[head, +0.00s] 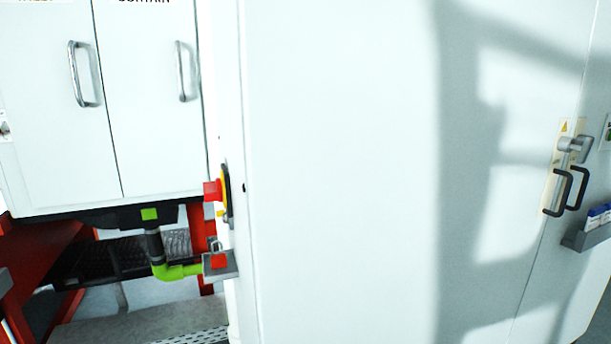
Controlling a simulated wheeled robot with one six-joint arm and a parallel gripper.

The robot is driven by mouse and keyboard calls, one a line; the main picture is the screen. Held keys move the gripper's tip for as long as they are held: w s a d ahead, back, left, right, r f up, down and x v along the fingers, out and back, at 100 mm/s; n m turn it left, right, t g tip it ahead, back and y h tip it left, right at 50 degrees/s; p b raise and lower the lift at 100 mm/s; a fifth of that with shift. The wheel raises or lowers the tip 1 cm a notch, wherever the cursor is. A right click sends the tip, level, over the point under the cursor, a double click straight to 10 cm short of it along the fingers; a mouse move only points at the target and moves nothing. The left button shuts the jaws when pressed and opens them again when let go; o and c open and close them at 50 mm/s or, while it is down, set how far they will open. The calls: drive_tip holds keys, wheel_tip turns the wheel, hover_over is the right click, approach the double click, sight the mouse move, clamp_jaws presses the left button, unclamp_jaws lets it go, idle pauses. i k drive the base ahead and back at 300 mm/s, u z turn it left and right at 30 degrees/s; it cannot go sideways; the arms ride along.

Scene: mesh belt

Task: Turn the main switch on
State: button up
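A red rotary knob on a yellow plate (213,191), which looks like the main switch, sticks out to the left from the narrow left side of the large white cabinet. I see it nearly edge-on, so its on or off position cannot be read. A dark round edge shows behind the yellow plate. My gripper is not clearly seen in the head view, and nothing is seen touching the knob.
A red padlock (219,261) is by a grey bracket below the knob, beside a lime-green pipe elbow (176,271). The white cabinet (340,170) fills the middle. Handled white doors (150,110) stand left. A latch with black grips (565,190) and a grey holder (588,235) are right.

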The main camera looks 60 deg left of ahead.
sight(213, 190)
drive_tip(key=z, duration=0.9)
drive_tip(key=k, duration=1.3)
drive_tip(key=u, duration=1.5)
